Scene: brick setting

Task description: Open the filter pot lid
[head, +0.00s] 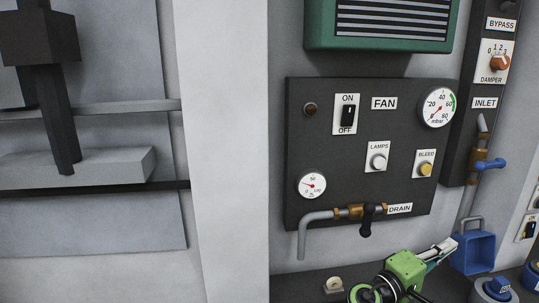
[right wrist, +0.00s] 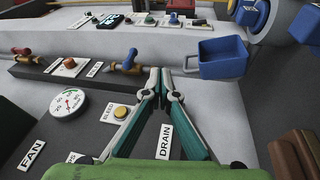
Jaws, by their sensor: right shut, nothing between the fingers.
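A blue square box with a grey loop handle (head: 473,254) is at the lower right of the head view, beneath the inlet pipe. It also shows at the upper right of the right wrist view (right wrist: 222,58). It looks like the filter pot, but no label on it is readable, and I cannot tell whether its lid is shut. My right gripper (head: 452,243) is just left of the box in the head view. In the right wrist view its fingertips (right wrist: 160,74) meet with nothing between them, left of the box and its handle, apparently apart from it. My left gripper is not visible.
A dark panel (head: 371,184) holds switches, gauges and a drain valve (head: 367,212). A blue-handled inlet valve (head: 488,164) is above the box. Another blue part (head: 497,287) stands on the dark surface below. A pale pillar (head: 228,150) is left of the panel.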

